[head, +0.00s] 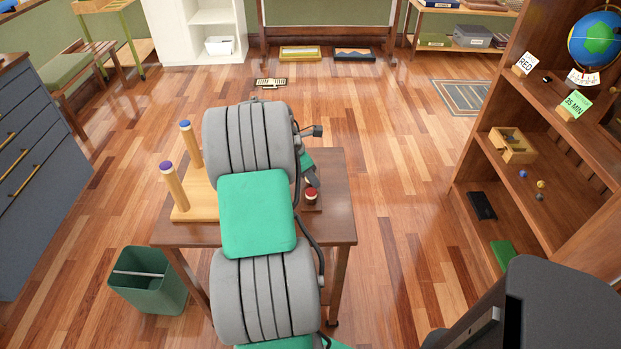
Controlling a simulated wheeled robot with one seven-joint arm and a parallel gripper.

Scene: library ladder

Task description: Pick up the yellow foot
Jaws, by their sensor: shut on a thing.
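I cannot make out a yellow foot in the head view. My arm reaches forward over the brown table (330,235) and covers much of its top. My gripper's fingers are hidden behind the arm, and so is anything between them. A small teal and dark grey part of my arm shows at the arm's right side, just above a small red-topped object on the table (311,194).
A wooden stand (199,203) with two upright pegs is on the table's left. A green bin (148,281) is on the floor at left. A shelf unit (530,150) stands at right, a blue-grey cabinet (30,170) at left. The floor between table and shelf is clear.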

